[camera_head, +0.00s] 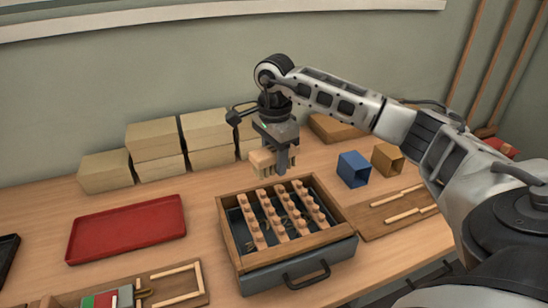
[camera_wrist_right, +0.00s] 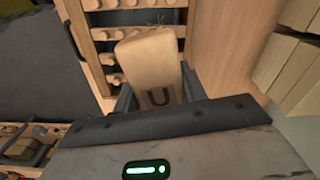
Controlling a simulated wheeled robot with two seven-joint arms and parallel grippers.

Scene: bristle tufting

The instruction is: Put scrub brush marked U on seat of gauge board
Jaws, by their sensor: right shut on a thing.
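The scrub brush marked U (camera_wrist_right: 148,62) is a pale wooden block with a dark U on its face in the right wrist view. In the head view the brush (camera_head: 262,160) hangs above the back of the peg drawer. My right gripper (camera_head: 279,164) is shut on it, with a finger on either side in the right wrist view (camera_wrist_right: 158,92). A wooden board (camera_head: 205,293) with a pale frame and red, green and grey pieces lies at the front left. It looks like the gauge board, but its lower part is cut off. My left gripper is out of view.
The open wooden drawer (camera_head: 228,230) holds rows of pegs below the gripper. A red tray (camera_head: 128,230) lies to the left. Cardboard boxes (camera_head: 155,142) stand along the wall. A blue holder (camera_head: 353,169) and a brown holder (camera_head: 387,159) stand to the right.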

